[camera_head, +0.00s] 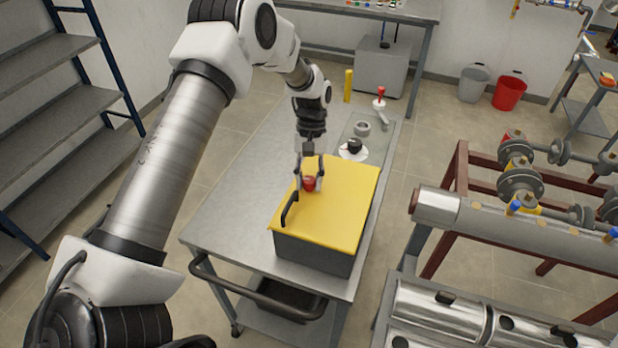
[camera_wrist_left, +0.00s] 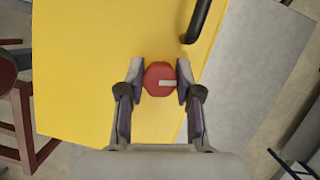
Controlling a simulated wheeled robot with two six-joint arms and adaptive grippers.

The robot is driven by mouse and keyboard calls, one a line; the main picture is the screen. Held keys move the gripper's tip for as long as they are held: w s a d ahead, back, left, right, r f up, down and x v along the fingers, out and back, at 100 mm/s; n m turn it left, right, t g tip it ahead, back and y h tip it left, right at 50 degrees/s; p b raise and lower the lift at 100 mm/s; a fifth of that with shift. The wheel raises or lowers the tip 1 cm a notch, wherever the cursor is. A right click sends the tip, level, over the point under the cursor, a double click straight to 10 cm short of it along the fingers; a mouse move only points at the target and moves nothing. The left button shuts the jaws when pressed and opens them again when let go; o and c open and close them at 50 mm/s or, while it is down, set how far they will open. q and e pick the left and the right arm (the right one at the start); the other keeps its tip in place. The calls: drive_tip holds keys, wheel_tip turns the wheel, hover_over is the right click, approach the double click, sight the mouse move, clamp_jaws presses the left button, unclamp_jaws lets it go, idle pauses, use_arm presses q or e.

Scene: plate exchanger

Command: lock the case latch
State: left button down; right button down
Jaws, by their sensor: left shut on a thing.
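The case (camera_head: 335,215) has a yellow lid and a dark grey body and sits on the grey cart. Its lid is down. The red round latch knob (camera_head: 309,184) is on the lid, toward the left edge; it also shows in the left wrist view (camera_wrist_left: 160,79), with a pale mark on its face. My left gripper (camera_head: 309,182) points down over the lid with a finger on each side of the knob, shut on it; in the left wrist view its fingertips (camera_wrist_left: 160,80) flank the knob. A black handle (camera_head: 290,209) stands on the lid near the gripper. My right gripper is not in view.
The cart top (camera_head: 225,205) is clear left of the case. Behind the case are a black-topped white item (camera_head: 353,150), a grey ring (camera_head: 362,128), a red-topped tool (camera_head: 380,98) and a yellow cylinder (camera_head: 348,86). Flanged pipework (camera_head: 520,185) stands right of the cart.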

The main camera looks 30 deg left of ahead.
use_arm(q)
drive_tip(key=shift+s+f+m+g+y, duration=0.1)
drive_tip(key=shift+m+g+y, duration=0.25)
drive_tip(key=shift+m, duration=1.05)
drive_tip(key=c, duration=1.1)
unclamp_jaws()
drive_tip(key=shift+o, duration=0.2)
drive_tip(key=v, duration=1.2)
drive_tip(key=shift+d, duration=0.15)
